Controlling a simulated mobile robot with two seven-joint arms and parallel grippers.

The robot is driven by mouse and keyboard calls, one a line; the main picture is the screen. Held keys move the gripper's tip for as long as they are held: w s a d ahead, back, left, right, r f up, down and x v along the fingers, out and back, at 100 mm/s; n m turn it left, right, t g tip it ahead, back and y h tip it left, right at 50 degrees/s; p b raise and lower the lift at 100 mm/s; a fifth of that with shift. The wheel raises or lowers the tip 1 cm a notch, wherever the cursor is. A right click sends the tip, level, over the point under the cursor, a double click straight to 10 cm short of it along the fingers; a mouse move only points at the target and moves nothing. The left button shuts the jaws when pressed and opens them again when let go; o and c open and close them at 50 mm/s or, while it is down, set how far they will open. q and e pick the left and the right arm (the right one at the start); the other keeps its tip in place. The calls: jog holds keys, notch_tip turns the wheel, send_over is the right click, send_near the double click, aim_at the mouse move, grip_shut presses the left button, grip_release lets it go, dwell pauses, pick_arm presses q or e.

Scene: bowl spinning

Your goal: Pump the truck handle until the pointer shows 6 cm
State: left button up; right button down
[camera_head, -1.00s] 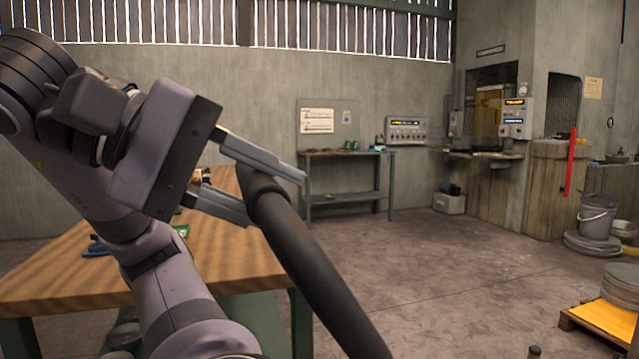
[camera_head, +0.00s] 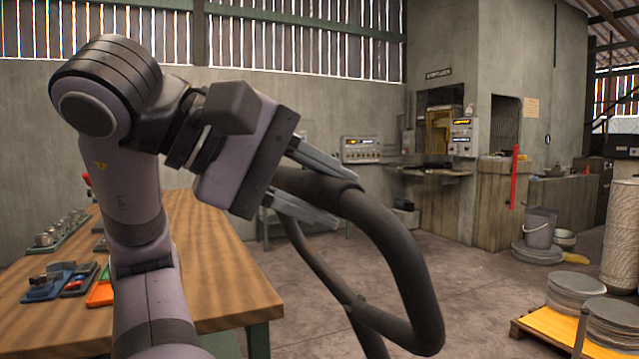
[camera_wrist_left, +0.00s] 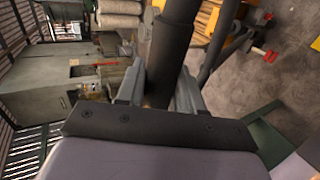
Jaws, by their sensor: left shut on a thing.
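The truck handle (camera_head: 405,255) is a dark, thick tube bent into a loop, in the lower middle of the head view. My left gripper (camera_head: 345,195) is shut on the upper bar of the handle, one finger on each side of it. In the left wrist view the handle (camera_wrist_left: 177,40) runs up from between the fingers of my left gripper (camera_wrist_left: 160,88). The truck's body, its forks and the pointer cannot be made out. My right gripper is not in view.
A wooden workbench (camera_head: 215,265) with trays and small parts stands at left. A pallet with grey discs (camera_head: 575,290) stands at lower right, near a grey bucket (camera_head: 540,228). A red upright bar (camera_head: 514,178) stands by the back counter. The floor between is clear.

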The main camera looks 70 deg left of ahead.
pick_arm(q)
jog(key=shift+r, duration=0.1)
jog(key=w+r+p, duration=0.1)
jog(key=w+p, duration=0.1)
jog(key=w, duration=0.1)
jog(key=w+r+p, duration=0.1)
jog(key=w, duration=0.3)
jog(key=w+a+r+p, duration=0.1)
jog(key=w+r+p, duration=0.1)
jog(key=w, duration=0.1)
jog(key=shift+w+a+p, duration=0.1)
jog(key=shift+w+p, duration=0.05)
jog(key=shift+p, duration=0.15)
jog(key=shift+w, duration=0.35)
jog(key=w+a+r+p, duration=0.1)
jog(key=w+r+p, duration=0.2)
jog(key=w+p, duration=0.6)
jog(key=shift+w+a, duration=0.15)
jog(key=shift+w, duration=0.7)
jog(key=shift+w+f+p, duration=0.15)
jog(key=shift+w+p, duration=0.15)
jog(key=shift+w, duration=0.15)
